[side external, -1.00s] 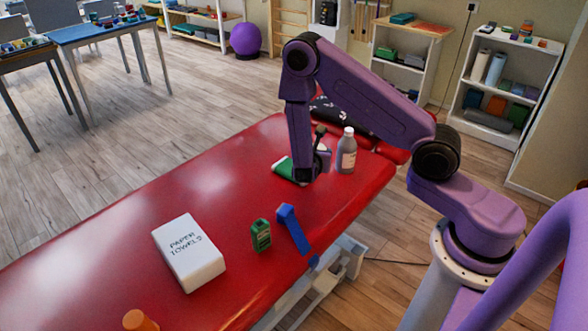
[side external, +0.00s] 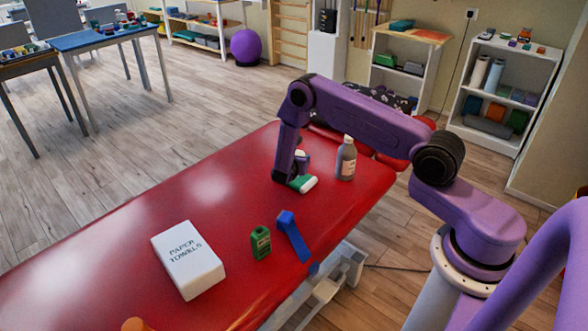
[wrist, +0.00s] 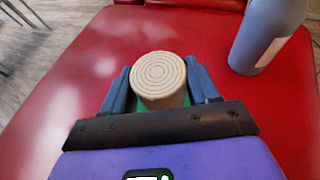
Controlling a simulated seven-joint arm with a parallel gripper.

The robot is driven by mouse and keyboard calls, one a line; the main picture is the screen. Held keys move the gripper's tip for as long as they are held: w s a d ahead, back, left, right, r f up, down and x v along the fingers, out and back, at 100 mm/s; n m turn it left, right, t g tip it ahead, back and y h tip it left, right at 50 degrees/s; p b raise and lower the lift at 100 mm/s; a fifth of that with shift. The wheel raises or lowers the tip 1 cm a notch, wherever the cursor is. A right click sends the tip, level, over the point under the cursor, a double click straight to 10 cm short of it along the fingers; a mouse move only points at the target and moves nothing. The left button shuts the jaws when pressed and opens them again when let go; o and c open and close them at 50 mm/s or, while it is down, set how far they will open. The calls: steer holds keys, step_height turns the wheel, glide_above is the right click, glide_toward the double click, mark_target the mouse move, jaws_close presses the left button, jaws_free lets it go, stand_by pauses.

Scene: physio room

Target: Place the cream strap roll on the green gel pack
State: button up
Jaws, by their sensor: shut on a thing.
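The cream strap roll (wrist: 158,72) stands between the two blue fingers of my gripper (wrist: 160,82) in the wrist view, its spiral end facing the camera. My gripper is shut on it. The green gel pack (wrist: 193,93) shows as a small green patch just below the roll, between the fingers; most of it is hidden. In the side view the pack (side external: 304,184) lies on the red couch, its green and white end showing beside my lowered gripper.
A grey bottle (side external: 346,158) stands close by, right of my gripper; it also shows in the wrist view (wrist: 266,38). The couch's left part is clear.

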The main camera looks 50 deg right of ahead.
steer(key=shift+w+d+f, duration=0.25)
steer(key=shift+w+f, duration=0.5)
steer(key=shift+f, duration=0.25)
steer(key=shift+w+f, duration=0.1)
steer(key=shift+f, duration=1.5)
steer(key=shift+f, duration=0.2)
steer(key=o, duration=1)
steer(key=shift+o, duration=0.2)
steer(key=shift+r, duration=0.15)
steer(key=shift+a+r, duration=0.1)
steer(key=shift+a, duration=0.05)
steer(key=v, duration=1.1)
steer(key=shift+s+a+r, duration=0.15)
steer(key=shift+s+a, duration=0.1)
steer(key=shift+s, duration=0.05)
